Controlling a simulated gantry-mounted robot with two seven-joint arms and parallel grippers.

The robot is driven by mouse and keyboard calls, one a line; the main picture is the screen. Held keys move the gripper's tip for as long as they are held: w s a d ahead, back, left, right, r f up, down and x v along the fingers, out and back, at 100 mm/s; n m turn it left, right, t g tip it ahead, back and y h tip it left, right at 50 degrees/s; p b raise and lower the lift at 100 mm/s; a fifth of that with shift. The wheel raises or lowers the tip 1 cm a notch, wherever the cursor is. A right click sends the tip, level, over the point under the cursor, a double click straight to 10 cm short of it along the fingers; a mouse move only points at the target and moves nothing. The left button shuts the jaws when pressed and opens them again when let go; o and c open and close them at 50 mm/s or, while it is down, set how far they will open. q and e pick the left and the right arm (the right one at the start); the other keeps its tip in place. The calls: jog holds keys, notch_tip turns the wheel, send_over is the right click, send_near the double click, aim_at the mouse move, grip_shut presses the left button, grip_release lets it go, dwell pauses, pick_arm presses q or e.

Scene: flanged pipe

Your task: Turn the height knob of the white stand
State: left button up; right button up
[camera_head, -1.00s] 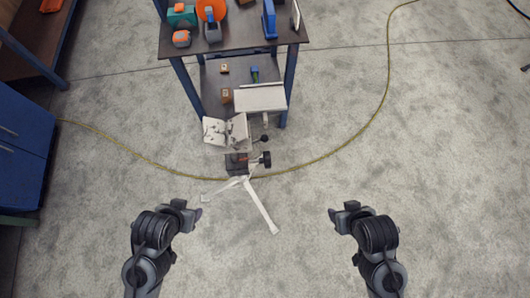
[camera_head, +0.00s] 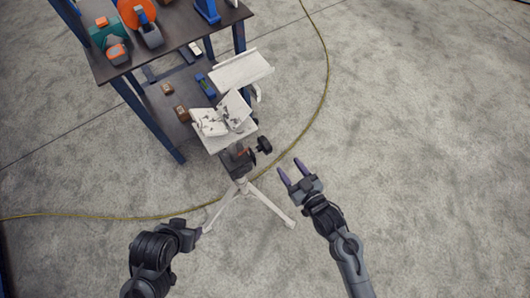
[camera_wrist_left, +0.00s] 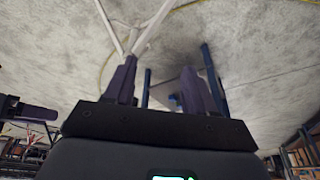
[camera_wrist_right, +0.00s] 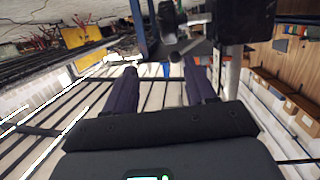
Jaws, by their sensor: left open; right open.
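The white stand (camera_head: 242,198) rises on splayed tripod legs in front of the shelf. In the right wrist view a black knob (camera_wrist_right: 168,18) shows ahead, above and between the fingers. My left gripper (camera_wrist_left: 158,72) is open and empty; the stand's white legs (camera_wrist_left: 140,38) show beyond its fingers.
A dark shelf (camera_head: 168,55) with blue legs stands behind the stand and holds tools and small boxes. A white tilted panel (camera_head: 242,68) sits beside the book. A yellow cable (camera_head: 325,80) curves across the floor. The concrete floor on the right is clear.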

aim_at(269, 150)
jog(key=w+a+f+b, duration=0.1)
jog(key=w+a+b, duration=0.1)
jog(key=w, duration=0.1)
jog(key=w+a+f+y+b, duration=0.1)
jog(key=w+a+b, duration=0.1)
jog(key=w+a, duration=0.1)
jog(key=w+a+f+t+y+b, duration=0.1)
jog(key=w+a+b, duration=0.1)
jog(key=w, duration=0.2)
jog(key=shift+a+f+n+b, duration=0.15)
jog(key=shift+a+n+b, duration=0.15)
jog(key=shift+b, duration=0.1)
jog(key=shift+w+a, duration=0.35)
jog(key=shift+w, duration=0.2)
pick_arm(q)
notch_tip(269, 150, down, 9)
